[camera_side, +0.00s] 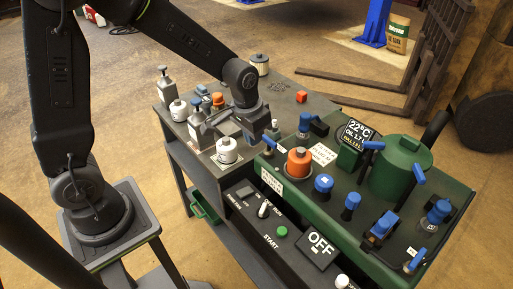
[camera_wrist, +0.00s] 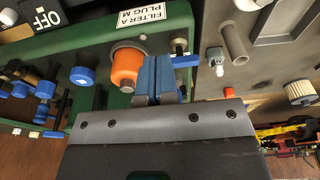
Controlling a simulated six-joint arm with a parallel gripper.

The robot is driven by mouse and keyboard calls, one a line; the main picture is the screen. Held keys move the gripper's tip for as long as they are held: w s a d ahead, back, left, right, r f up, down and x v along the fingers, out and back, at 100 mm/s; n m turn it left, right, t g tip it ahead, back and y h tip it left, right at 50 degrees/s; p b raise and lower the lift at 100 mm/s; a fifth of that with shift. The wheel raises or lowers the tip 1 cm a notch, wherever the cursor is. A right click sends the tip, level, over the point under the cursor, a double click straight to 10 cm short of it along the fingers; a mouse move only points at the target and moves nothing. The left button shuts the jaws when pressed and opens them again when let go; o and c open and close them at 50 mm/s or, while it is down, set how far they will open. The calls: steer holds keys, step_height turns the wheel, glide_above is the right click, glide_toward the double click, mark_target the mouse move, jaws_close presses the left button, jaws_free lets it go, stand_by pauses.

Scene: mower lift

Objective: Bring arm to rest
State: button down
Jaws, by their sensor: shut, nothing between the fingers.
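My gripper (camera_side: 252,120) hangs from my arm over the grey bench (camera_side: 308,109), near the left edge of the green unit. In the wrist view my gripper (camera_wrist: 158,80) shows its two fingers shut together with nothing between them. An orange filter (camera_wrist: 127,68) on the green unit is just left of the fingers in that view. It also shows in the side view (camera_side: 299,162). A blue lever handle (camera_wrist: 184,61) is close to the right of the fingertips. I cannot tell whether they touch.
The green unit (camera_side: 340,190) carries several blue valves, a green tank (camera_side: 402,165) and a small display (camera_side: 358,132). White canisters (camera_side: 227,150) and pump bottles (camera_side: 165,84) stand on the bench. An OFF sign (camera_side: 318,246) is on the front panel. Forklift forks (camera_side: 350,80) lie behind.

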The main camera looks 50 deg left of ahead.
steer(key=s+r+t, duration=0.3)
steer(key=s+r, duration=1.1)
steer(key=s, duration=0.3)
steer(key=shift+r+t, duration=0.15)
steer(key=shift+t, duration=0.15)
